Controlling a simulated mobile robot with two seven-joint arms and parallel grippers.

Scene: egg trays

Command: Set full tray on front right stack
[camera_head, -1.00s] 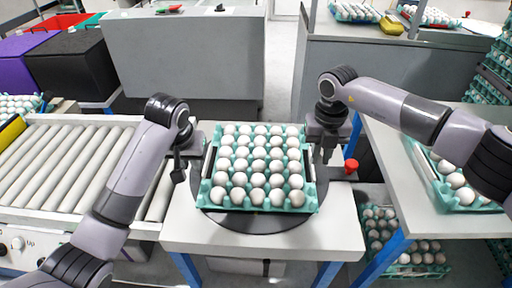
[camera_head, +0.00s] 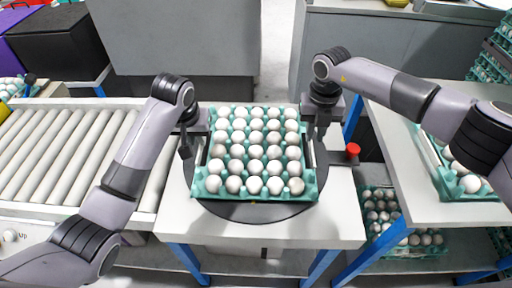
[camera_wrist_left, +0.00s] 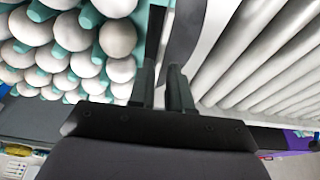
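A full teal tray of white eggs (camera_head: 308,186) lies on a dark round turntable (camera_head: 255,212) on the small table in the middle. My left gripper (camera_head: 186,146) is beside the tray's left edge, pointing down. In the left wrist view its two fingers (camera_wrist_left: 164,88) are apart, with a narrow gap and nothing gripped, close to the tray's side. My right gripper (camera_head: 317,134) is at the tray's right edge; its fingers look slightly apart. At the right, one egg tray (camera_head: 470,193) lies on a side table, partly hidden by my right arm. I cannot tell which stack is the front right one.
A roller conveyor (camera_head: 70,150) stands left of the small table. A red button (camera_head: 352,149) stands at the table's right. More egg trays (camera_head: 425,250) sit low under the side table (camera_head: 415,180), with blue legs nearby. Grey cabinets are behind.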

